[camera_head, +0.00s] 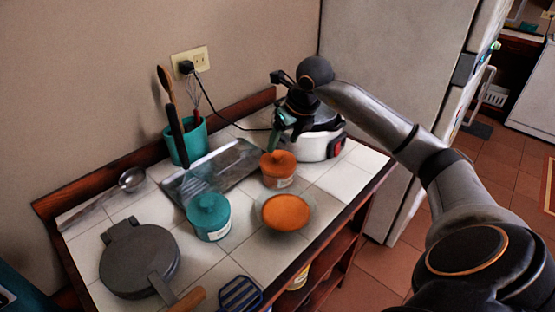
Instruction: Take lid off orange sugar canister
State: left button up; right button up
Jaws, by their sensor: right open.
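The orange canister (278,179) stands upright on the tiled counter in front of the white cooker. Its orange lid (279,158), with a small knob, sits on top. My right gripper (280,128) reaches in from the right and points down, just above and behind the lid. It is open and appears empty. Its fingers are small and dark against the cooker, so whether one touches the knob cannot be told. My left gripper is not in view.
A teal canister (209,217) and a round dish with orange contents (287,212) stand close in front. The white cooker (322,145) is behind my right gripper. A teal utensil pot (186,142), metal tray (233,165) and grey waffle iron (139,262) crowd the left.

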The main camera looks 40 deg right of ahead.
aim_at(278, 154)
jog(key=x, duration=0.3)
jog(key=p+x, duration=0.1)
jog(key=x, duration=0.2)
jog(key=shift+d+r, duration=0.1)
jog(key=shift+d, duration=0.1)
grip_shut()
dwell(0.4)
